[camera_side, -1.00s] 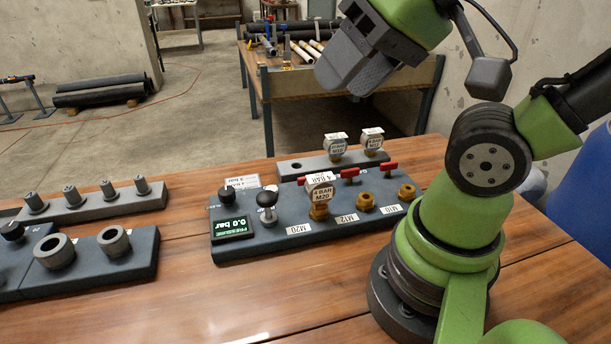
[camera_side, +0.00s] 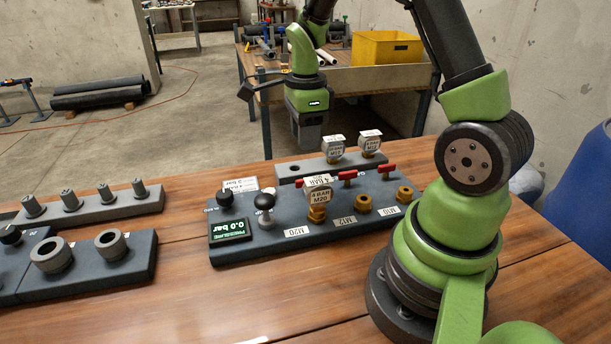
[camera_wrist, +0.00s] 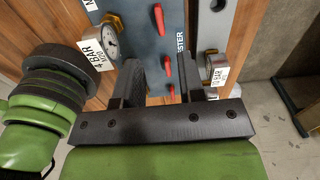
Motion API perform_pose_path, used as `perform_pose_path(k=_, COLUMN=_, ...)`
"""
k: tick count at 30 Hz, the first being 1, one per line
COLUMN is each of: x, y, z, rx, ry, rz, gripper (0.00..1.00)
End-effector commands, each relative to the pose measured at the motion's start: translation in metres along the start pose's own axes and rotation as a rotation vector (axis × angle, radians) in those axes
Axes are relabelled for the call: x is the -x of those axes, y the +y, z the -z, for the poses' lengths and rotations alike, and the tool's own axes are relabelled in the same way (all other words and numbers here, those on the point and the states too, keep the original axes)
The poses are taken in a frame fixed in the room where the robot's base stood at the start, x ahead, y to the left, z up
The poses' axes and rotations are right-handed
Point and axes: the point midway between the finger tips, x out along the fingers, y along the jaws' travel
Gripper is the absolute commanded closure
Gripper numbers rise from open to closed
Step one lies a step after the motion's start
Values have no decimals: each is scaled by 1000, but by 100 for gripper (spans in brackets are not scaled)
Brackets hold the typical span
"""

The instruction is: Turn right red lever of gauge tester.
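The gauge tester (camera_side: 280,232) is a dark blue block on the wooden bench with three red levers along its back. The right red lever (camera_side: 387,168) is beside the M10 port; the wrist view shows it lowest of the three (camera_wrist: 171,90), partly hidden by my gripper. The middle lever (camera_side: 347,175) and left lever (camera_side: 304,181) stand in the same row. A 4 BAR M20 gauge (camera_side: 319,190) sits on the M20 port. My gripper (camera_side: 307,147) points down, behind and above the tester. In the wrist view my gripper (camera_wrist: 162,62) is open and empty.
A grey rack (camera_side: 288,176) with two gauges stands close behind the tester. A black knob (camera_side: 265,202) and pressure display reading 0.0 bar are at the tester's left. Blocks with grey rings (camera_side: 110,244) lie further left. A yellow bin (camera_side: 385,48) stands on the back table.

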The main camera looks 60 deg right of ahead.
Motion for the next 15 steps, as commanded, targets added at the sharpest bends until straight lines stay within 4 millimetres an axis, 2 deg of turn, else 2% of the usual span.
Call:
perform_pose_path(k=5, x=-19, y=0, z=1, rx=-18, ry=5, rz=-10, gripper=64)
perform_pose_path(k=15, x=-81, y=1, z=1, rx=-15, ry=3, rz=-10, gripper=64)
